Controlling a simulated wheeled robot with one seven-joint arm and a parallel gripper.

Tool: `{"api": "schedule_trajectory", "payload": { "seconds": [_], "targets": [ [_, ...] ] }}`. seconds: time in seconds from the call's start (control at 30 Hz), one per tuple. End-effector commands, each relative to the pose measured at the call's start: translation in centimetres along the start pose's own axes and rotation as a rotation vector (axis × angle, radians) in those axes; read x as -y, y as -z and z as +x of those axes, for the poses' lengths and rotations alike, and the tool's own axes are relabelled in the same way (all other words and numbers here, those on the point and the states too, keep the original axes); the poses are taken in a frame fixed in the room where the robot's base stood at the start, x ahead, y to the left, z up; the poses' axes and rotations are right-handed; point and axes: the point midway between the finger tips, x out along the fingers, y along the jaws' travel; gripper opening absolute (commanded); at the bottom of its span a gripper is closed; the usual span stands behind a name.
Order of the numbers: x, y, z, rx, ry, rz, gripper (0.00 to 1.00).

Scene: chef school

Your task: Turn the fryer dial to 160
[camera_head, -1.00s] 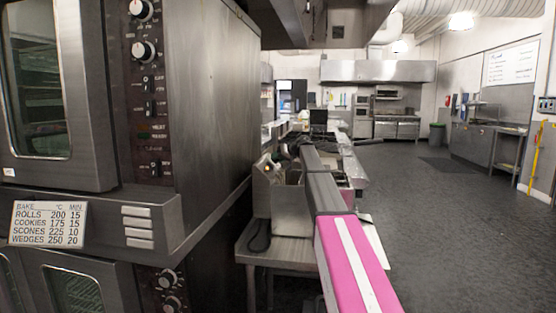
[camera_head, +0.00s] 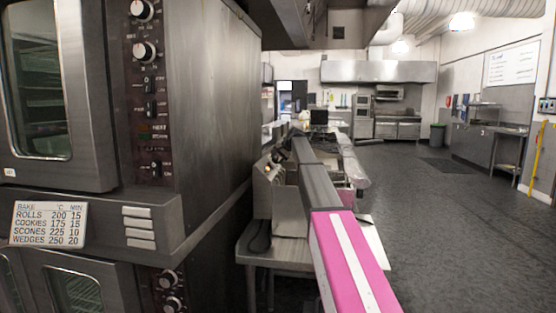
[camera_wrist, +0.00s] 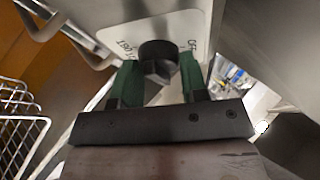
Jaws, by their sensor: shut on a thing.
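The fryer dial (camera_wrist: 158,52) is a round black knob on a pale label plate (camera_wrist: 112,38) in the wrist view. Markings around it look rotated and are only partly legible; I cannot read its setting. My gripper (camera_wrist: 160,78) has its two green fingers on either side of the knob, shut on it. In the head view a steel countertop unit that looks like the fryer (camera_head: 289,212) stands on a side table beyond my pink and grey arm. The dial and my fingertips cannot be made out there.
A large steel oven (camera_head: 212,110) with its own knobs fills the left. A baking chart (camera_head: 48,224) hangs on it. The steel table (camera_head: 262,262) holds the fryer. Wire baskets (camera_wrist: 20,125) show at the wrist view's left. Open floor (camera_head: 460,220) lies to the right.

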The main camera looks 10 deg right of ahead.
Motion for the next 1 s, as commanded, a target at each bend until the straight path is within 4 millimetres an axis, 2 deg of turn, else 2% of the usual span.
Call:
{"api": "schedule_trajectory", "payload": {
  "seconds": [0.3,0.83,0.87,0.9,1.0],
  "targets": [
    [-0.10,0.07,0.03,0.009,-0.050,0.110,0.17],
    [-0.16,0.01,0.03,0.012,-0.061,0.131,0.16],
    [-0.16,0.01,0.03,0.012,-0.061,0.131,0.43],
    [-0.15,0.01,0.02,0.012,-0.060,0.131,0.50],
    [-0.11,0.00,0.02,0.012,-0.059,0.130,0.50]
  ]
}}
